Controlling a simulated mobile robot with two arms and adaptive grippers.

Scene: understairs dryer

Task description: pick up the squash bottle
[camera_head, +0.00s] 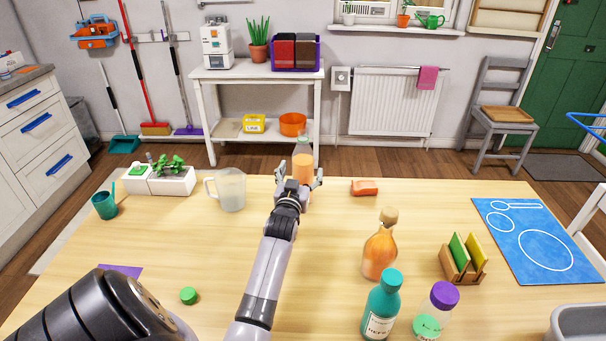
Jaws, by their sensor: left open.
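The squash bottle (303,163), clear with orange liquid inside, stands upright near the far edge of the table. My left gripper (300,175) is open, with one finger showing on each side of the bottle's lower part. The gripper hides some of the bottle's base, and I cannot tell whether the fingers touch it. My right gripper is not in view.
A glass jug (231,189) stands left of the gripper and an orange-red block (364,187) lies to the right. An amber corked bottle (380,250), a teal bottle (381,308) and a purple-lidded jar (436,311) stand nearer. The table's middle left is mostly clear.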

